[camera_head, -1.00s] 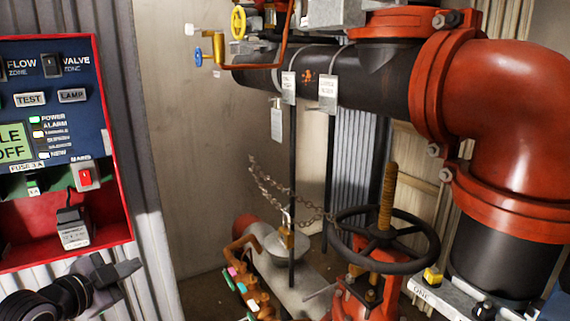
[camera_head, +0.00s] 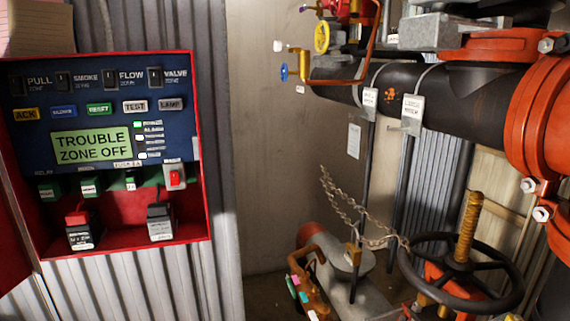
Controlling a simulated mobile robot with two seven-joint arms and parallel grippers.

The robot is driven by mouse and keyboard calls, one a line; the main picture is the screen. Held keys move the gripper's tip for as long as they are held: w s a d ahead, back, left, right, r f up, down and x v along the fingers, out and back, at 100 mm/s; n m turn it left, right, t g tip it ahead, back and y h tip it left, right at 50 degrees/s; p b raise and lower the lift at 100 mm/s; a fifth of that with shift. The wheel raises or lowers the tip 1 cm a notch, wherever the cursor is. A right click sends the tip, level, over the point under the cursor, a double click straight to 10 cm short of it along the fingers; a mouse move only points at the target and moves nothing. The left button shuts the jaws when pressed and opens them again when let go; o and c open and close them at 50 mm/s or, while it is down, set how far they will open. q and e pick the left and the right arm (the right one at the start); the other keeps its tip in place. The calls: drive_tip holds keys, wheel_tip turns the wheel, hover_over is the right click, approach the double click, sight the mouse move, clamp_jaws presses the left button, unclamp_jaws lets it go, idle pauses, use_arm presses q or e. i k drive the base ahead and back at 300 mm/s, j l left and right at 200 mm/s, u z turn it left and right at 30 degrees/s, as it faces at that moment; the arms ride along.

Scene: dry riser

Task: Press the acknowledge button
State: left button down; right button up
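The acknowledge button is the yellow key marked ACK (camera_head: 25,115), at the left end of the button row on the alarm panel (camera_head: 190,110). The panel is an open red box with a dark blue face on the corrugated wall. Its green display (camera_head: 92,144) reads "TROUBLE ZONE OFF". Right of ACK come a blue key, a green RESET key (camera_head: 100,109), then TEST (camera_head: 135,107) and LAMP (camera_head: 170,104). Neither of my grippers shows in the head view now.
Below the panel face, the box holds two batteries (camera_head: 160,222) and a red switch (camera_head: 175,177). The red door (camera_head: 15,250) hangs open at left. On the right stand a black pipe (camera_head: 450,97), red fittings, a handwheel (camera_head: 462,275) and a hanging chain (camera_head: 345,205).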

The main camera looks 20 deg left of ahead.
sight(23, 114)
drive_tip(key=u, duration=1.3)
